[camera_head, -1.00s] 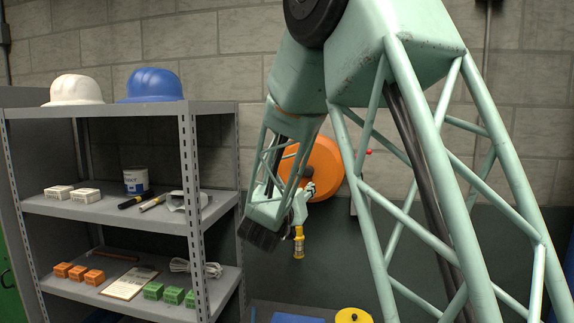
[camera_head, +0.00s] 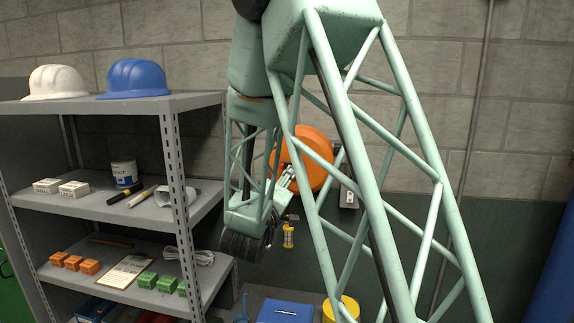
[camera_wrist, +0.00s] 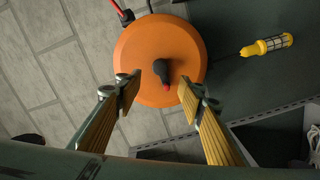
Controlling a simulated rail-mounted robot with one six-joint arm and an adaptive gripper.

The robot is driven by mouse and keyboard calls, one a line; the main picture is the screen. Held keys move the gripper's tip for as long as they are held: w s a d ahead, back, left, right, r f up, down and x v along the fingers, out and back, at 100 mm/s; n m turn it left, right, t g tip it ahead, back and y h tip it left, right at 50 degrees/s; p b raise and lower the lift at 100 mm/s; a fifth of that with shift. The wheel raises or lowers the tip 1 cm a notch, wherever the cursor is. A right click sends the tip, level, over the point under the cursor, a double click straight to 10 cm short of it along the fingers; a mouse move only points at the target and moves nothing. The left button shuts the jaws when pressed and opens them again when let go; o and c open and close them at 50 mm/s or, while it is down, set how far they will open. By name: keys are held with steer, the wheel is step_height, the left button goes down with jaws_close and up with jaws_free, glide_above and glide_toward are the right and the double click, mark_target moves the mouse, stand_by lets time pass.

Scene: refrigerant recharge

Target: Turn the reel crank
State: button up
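The orange reel (camera_head: 316,150) is on the wall, partly hidden behind my arm's lattice. It fills the upper middle of the wrist view (camera_wrist: 140,62) as a round orange disc. Its crank handle (camera_wrist: 162,70), dark with a red part, stands out near the disc's centre. My gripper (camera_wrist: 160,85) is open, with one finger on each side of the handle in the picture. Gaps show between the handle and both fingers. How deep the fingertips reach along it I cannot tell. In the head view my gripper (camera_head: 286,181) is at the reel's lower left, partly hidden by the lattice.
A yellow caged lamp (camera_head: 288,236) hangs below the reel; the wrist view shows it right (camera_wrist: 268,45). A grey shelf (camera_head: 171,180) with boxes, tools and helmets stands close on the left. A blue box (camera_head: 290,311) and yellow container (camera_head: 346,308) are low down.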

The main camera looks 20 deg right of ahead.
steer(key=shift+d, duration=0.1)
stand_by(0.4)
steer(key=p+x, duration=0.2)
steer(key=x, duration=1.1)
steer(key=shift+w+p, duration=0.25)
steer(key=shift+p, duration=0.1)
steer(key=shift+d, duration=0.1)
steer(key=shift+c, duration=0.7)
steer(key=c, duration=0.7)
